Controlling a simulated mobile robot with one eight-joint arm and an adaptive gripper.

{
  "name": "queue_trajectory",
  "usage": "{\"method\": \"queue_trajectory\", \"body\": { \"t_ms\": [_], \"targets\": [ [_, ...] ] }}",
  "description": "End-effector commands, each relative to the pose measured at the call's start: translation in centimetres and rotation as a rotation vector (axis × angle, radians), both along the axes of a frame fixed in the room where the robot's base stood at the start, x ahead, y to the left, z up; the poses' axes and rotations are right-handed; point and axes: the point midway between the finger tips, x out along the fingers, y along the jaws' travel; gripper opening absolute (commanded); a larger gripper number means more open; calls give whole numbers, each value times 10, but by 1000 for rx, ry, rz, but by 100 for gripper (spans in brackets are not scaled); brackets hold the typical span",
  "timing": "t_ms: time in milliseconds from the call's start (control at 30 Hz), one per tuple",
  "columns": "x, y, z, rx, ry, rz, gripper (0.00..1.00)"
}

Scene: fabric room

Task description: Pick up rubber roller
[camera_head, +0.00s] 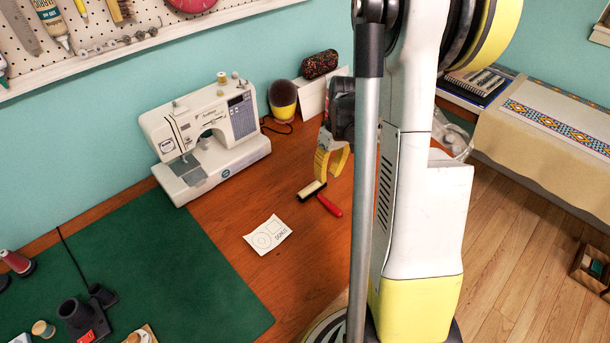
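The rubber roller (313,190) lies on the brown wooden table, with a pale roller head and a red handle (330,206) pointing to the lower right. My gripper (331,166) has yellow fingers and hangs just above and behind the roller in the picture. The fingers look curved and spread, with a gap between them. My arm and a grey pole hide part of the gripper's right side. Nothing shows between the fingers, and the roller appears to rest on the table.
A white sewing machine (206,132) stands to the left, and a black and yellow speaker-like object (283,101) stands behind. A paper card (268,235) lies in front of the roller. A green mat (150,270) covers the table's left, with spools and tools. Bare wood surrounds the roller.

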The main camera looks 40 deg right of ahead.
Motion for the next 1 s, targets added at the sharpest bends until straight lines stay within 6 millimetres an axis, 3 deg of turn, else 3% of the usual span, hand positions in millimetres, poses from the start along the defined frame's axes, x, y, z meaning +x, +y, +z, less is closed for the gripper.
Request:
{"method": "queue_trajectory", "body": {
  "t_ms": [33,200,500,667,1000],
  "targets": [
    [-2,-9,-7,12,10,-2,25],
    [-8,-19,-25,36,28,5,25],
    [-7,-12,-72,37,28,7,25],
    [-7,-10,-84,37,28,7,25],
    [-8,-4,-129,36,28,6,25]
  ]
}}
